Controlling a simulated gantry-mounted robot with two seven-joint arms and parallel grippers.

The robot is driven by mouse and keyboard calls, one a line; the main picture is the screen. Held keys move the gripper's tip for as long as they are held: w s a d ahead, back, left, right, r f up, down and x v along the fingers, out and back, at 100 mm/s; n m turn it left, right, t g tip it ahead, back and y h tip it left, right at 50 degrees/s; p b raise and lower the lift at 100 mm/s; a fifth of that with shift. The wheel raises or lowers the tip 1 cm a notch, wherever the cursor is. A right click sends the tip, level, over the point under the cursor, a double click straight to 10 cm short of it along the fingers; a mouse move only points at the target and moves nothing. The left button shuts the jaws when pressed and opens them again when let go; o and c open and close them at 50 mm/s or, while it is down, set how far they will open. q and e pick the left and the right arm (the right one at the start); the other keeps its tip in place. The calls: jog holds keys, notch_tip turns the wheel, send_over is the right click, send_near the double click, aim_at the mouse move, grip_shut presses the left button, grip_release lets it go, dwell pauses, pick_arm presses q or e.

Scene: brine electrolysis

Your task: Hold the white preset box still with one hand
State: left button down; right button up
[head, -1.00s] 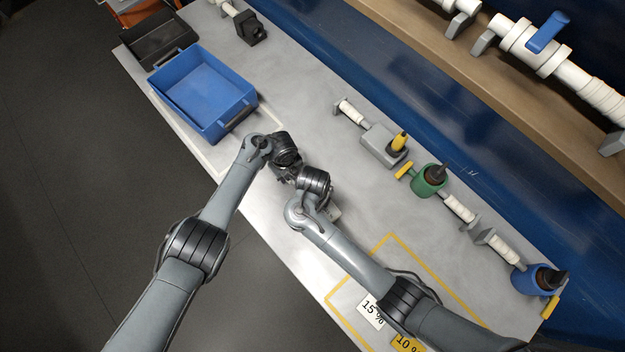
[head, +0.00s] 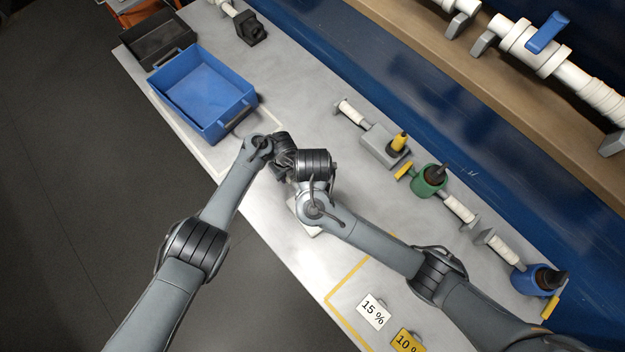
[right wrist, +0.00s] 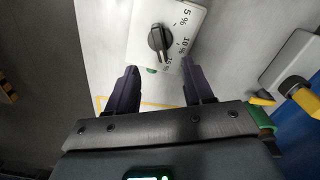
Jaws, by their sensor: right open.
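The white preset box (right wrist: 200,18) shows in the right wrist view, with a black knob (right wrist: 160,42), marks for 5, 10 and 15 % and a small green spot (right wrist: 151,70). My right gripper (right wrist: 160,70) is open; its two dark fingers are apart, near the box's lower edge, with nothing visible between them. In the head view a white edge of the box (head: 311,231) seems to show under my right wrist, which hides the rest. My left gripper (head: 284,150) is a dark shape close beside my right wrist; its jaws cannot be made out.
A blue bin (head: 205,90) and a dark tray (head: 160,42) stand at the upper left. A white 15 % card (head: 372,311) and a yellow 10 % card (head: 407,343) lie by a yellow outline. Pipe parts with a green valve (head: 429,180) and a blue valve (head: 537,280) line the back.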

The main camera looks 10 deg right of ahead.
jog(key=shift+r, duration=1.15)
pick_arm(q)
jog(key=c, duration=0.6)
grip_release()
jog(key=shift+o, duration=0.2)
jog(key=shift+r, duration=0.1)
notch_tip(320, 180, up, 12)
jog(key=shift+f, duration=0.1)
